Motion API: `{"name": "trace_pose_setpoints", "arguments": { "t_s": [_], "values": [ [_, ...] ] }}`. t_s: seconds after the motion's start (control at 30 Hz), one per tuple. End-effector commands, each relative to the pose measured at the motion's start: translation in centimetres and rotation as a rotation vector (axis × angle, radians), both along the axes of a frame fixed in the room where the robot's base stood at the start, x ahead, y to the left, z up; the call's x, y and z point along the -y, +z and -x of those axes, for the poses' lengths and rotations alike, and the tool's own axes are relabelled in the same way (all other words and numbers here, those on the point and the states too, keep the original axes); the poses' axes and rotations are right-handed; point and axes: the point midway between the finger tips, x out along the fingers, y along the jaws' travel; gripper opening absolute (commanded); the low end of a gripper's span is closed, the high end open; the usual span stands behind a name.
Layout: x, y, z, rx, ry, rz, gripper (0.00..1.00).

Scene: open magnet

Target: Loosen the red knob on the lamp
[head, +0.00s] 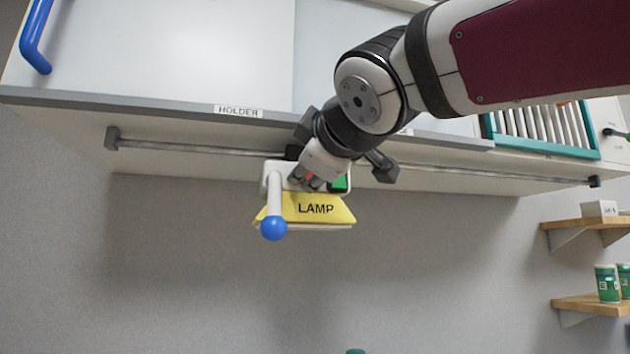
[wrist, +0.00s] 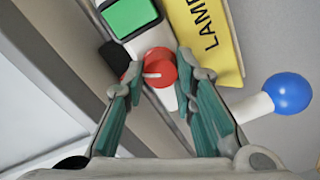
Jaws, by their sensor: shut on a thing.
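The lamp (head: 305,208) has a yellow shade marked LAMP and hangs from a rail under the cabinet. The shade also shows in the wrist view (wrist: 205,35). The lamp's red knob (wrist: 159,68) has a white mark line and sits between my gripper's fingertips in the wrist view. My gripper (wrist: 160,82) is shut on the knob, one finger on each side. In the head view my gripper (head: 311,180) covers most of the knob. A white arm with a blue ball (head: 273,228) sticks out from the lamp, and a green patch (head: 339,184) is beside the knob.
The metal rail (head: 480,174) runs along the cabinet's underside, below a HOLDER label (head: 238,111). A teal-framed rack (head: 545,128) stands at the right. Wooden shelves (head: 590,224) with green cups (head: 607,284) are at the far right. The space below the lamp is clear.

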Motion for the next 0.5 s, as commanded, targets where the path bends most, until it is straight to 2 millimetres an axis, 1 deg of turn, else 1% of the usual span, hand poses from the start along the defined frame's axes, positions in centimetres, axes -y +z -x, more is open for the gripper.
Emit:
{"name": "trace_pose_setpoints", "arguments": {
  "t_s": [0.1, 0.3, 0.5],
  "values": [
    [-0.03, 0.13, 0.11, 0.03, -0.001, 0.106, 0.0],
    [-0.09, 0.01, 0.12, 0.075, 0.0, 0.265, 0.0],
    [-0.11, 0.0, 0.12, 0.111, 0.001, 0.385, 0.0]
  ]
}}
